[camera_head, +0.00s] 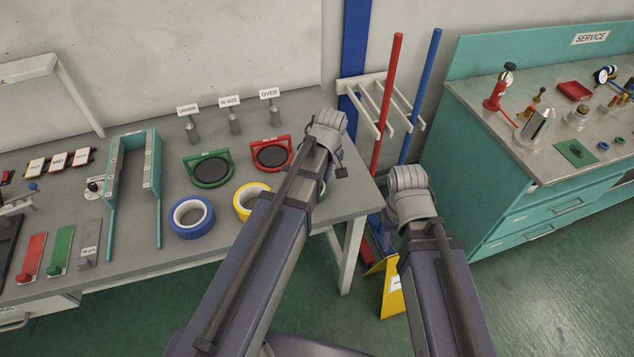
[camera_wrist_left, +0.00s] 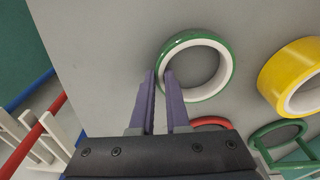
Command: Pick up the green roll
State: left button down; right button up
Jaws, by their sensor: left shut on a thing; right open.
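The green roll (camera_wrist_left: 226,66) lies flat on the grey bench in the left wrist view, a ring with a white inside. My left gripper (camera_wrist_left: 161,76) has one purple finger outside the ring and one inside, shut on its wall at the near left side. In the head view, my left arm hides nearly all of the green roll; only a sliver (camera_head: 322,190) shows at the arm's right edge. My left gripper's fingers are hidden there too. My right arm comes in at the lower right of the head view, and its gripper fingers do not show.
A yellow roll (camera_head: 241,203) and a blue roll (camera_head: 191,231) lie left of my left arm on the bench (camera_head: 150,257). Green (camera_head: 210,184) and red (camera_head: 286,169) framed round pads lie behind them. Red (camera_head: 388,95) and blue (camera_head: 421,90) poles stand beyond the bench's right edge.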

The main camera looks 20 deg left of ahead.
notch_tip(320, 180, up, 10)
jog(key=p, duration=1)
